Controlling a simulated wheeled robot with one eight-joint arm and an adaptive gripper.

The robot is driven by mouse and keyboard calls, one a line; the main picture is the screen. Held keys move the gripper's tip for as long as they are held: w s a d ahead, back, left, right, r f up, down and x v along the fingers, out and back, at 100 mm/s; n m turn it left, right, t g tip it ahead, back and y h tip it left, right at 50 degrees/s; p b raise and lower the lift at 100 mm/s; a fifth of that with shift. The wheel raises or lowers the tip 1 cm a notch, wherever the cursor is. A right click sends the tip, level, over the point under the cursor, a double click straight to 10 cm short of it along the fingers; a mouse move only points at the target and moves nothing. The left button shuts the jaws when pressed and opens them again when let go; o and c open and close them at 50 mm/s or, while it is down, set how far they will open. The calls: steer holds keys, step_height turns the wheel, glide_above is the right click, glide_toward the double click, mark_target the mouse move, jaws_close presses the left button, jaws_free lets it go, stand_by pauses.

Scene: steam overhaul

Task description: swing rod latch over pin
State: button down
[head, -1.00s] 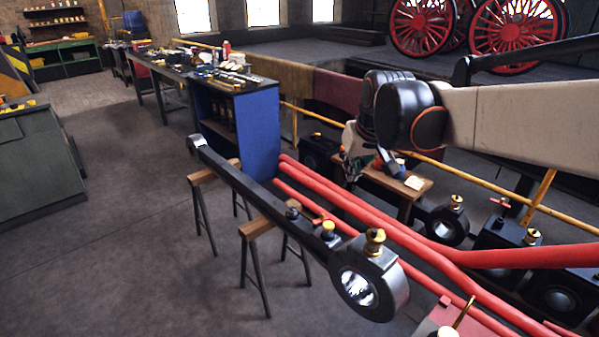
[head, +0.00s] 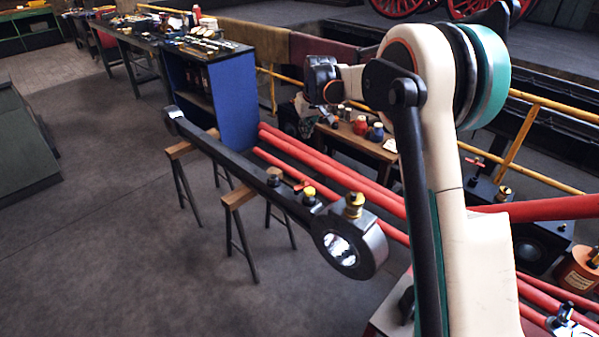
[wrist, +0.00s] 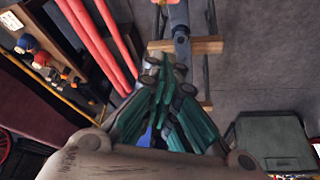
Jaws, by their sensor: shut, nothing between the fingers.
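The dark rod (head: 228,155) lies across two trestles, its large ringed end (head: 350,245) toward me. On its top near that end sit a small red-handled piece (head: 301,187), probably the latch, a yellow-topped knob (head: 309,195) and a dark knob (head: 273,180). I cannot tell which is the pin or how the latch sits. My gripper (head: 328,118) is beyond and above the rod, apart from it, small in the head view. In the wrist view my gripper's teal fingers (wrist: 165,88) are shut and empty, with part of the rod (wrist: 181,25) beyond them.
A brass fitting (head: 354,204) stands on the ringed end. Red pipes (head: 330,172) run right of the rod. A wooden bench (head: 362,143) with small pots stands behind them. A blue cabinet (head: 228,108) stands behind the rod.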

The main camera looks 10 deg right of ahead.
steer(key=g, duration=0.1)
glide_above(301, 184)
steer(key=w, duration=0.4)
step_height(301, 184, down, 14)
steer(key=shift+f+n+p, duration=0.4)
steer(key=shift+f+p, duration=0.05)
steer(key=shift+f, duration=0.2)
step_height(301, 184, down, 9)
steer(key=b, duration=0.5)
steer(key=shift+s+f, duration=0.15)
steer(key=shift+s, duration=0.25)
